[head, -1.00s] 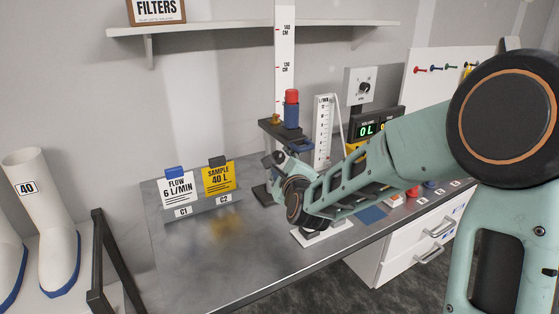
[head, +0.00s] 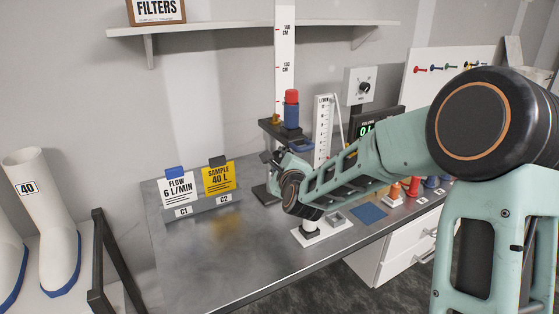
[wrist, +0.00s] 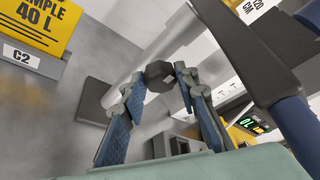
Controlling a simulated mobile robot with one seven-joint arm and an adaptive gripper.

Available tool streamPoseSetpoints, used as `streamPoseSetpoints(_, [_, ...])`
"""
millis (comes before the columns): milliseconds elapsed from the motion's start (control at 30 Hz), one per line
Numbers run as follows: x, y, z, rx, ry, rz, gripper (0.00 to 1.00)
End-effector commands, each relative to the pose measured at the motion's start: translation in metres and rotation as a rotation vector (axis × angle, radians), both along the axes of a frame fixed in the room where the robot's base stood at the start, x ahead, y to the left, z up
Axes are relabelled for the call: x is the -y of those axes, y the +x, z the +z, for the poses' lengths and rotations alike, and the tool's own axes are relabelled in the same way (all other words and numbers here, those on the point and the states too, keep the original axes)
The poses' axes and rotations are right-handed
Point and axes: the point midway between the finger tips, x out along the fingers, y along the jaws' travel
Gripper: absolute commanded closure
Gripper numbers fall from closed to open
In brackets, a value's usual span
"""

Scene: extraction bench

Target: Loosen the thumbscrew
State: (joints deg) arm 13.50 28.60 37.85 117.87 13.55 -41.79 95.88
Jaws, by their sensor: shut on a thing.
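The thumbscrew is a dark faceted knob (wrist: 158,72) seen between my fingertips in the wrist view. My gripper (wrist: 165,76) is shut on it, with one blue-padded finger on each side. In the head view my gripper (head: 270,158) is at the upright post (head: 285,60), below the dark carriage (head: 273,129) that bears a red and blue cartridge (head: 291,112). The knob is hidden there by my gripper and wrist.
Cards C1 (head: 177,188) and C2 (head: 218,178) stand on the bench at left. A flow tube panel (head: 323,128) and a green-lit display (head: 367,130) stand behind my arm. A white base (head: 325,232) lies below my wrist. The front-left bench (head: 220,265) is clear.

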Motion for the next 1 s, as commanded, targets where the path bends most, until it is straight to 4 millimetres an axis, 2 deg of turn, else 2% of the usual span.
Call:
streamPoseSetpoints(67, [0.000, 0.000, 0.000, 0.000, 0.000, 0.000, 0.96])
streamPoseSetpoints(467, [-0.001, 0.000, -0.005, 0.044, -0.062, 0.001, 0.96])
streamPoseSetpoints(1000, [-0.002, -0.002, -0.014, 0.268, -0.391, 0.000, 0.96])
